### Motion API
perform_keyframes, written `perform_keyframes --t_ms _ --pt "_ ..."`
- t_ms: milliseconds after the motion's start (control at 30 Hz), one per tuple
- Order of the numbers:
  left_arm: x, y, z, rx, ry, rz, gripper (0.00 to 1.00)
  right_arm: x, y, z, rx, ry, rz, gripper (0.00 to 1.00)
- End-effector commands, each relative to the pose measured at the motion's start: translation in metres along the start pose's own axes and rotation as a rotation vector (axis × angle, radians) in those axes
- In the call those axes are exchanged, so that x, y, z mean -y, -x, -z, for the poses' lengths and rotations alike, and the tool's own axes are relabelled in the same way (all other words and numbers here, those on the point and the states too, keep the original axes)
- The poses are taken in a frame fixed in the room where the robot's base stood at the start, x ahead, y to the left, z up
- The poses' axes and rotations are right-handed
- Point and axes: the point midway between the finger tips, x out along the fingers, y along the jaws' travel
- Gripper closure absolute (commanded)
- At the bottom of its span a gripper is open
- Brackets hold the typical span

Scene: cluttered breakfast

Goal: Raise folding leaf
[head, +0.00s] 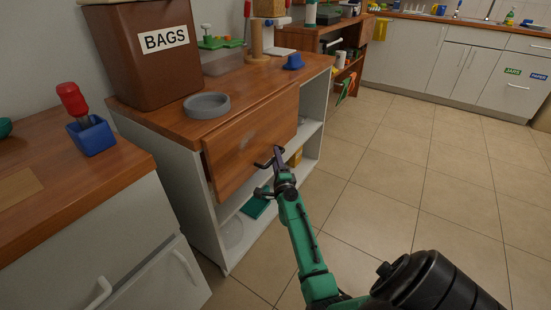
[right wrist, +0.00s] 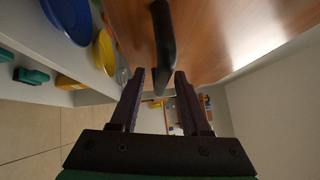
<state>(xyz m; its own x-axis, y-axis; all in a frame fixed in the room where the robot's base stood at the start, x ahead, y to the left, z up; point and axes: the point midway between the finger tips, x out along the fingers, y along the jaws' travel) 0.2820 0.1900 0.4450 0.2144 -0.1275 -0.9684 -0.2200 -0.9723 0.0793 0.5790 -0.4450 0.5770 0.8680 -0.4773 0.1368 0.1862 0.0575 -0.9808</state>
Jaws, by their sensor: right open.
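The folding leaf (head: 245,140) is a brown wooden panel that hangs down, slightly tilted, at the front of the low cabinet below its wooden top. A dark bar handle (head: 262,165) sticks out from its lower part. My right gripper (head: 278,158) is at the leaf's lower edge, close to the handle. In the right wrist view, my right gripper (right wrist: 160,76) is open, the handle (right wrist: 164,40) lies ahead between its fingertips, and the leaf's wooden face (right wrist: 235,35) fills the top. I cannot tell whether the fingers touch the handle. My left gripper is not in view.
On the cabinet top stand a brown BAGS bin (head: 150,65), a grey round dish (head: 207,105) close to the leaf's hinge edge, and a blue object (head: 293,62). Open shelves (head: 262,222) lie below the leaf. The tiled floor (head: 400,180) to the right is clear.

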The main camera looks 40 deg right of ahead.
Motion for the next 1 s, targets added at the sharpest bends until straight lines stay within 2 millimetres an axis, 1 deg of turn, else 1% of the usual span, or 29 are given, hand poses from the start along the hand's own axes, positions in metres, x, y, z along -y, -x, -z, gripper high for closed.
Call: perform_keyframes --t_ms 100,267,400,1000 --pt "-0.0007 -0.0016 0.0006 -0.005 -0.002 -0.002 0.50 -0.0001 -0.0046 0.0003 0.000 0.000 0.000 0.53" --pt "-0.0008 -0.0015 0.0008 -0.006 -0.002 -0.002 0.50 0.0000 -0.0042 0.0002 0.000 0.001 0.000 0.53" --pt "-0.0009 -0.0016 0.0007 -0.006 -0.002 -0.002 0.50 -0.0001 -0.0040 0.0001 0.000 0.001 0.000 1.00" --pt "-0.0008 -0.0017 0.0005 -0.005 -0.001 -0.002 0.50 -0.0007 -0.0035 -0.0001 0.000 0.000 -0.001 1.00"
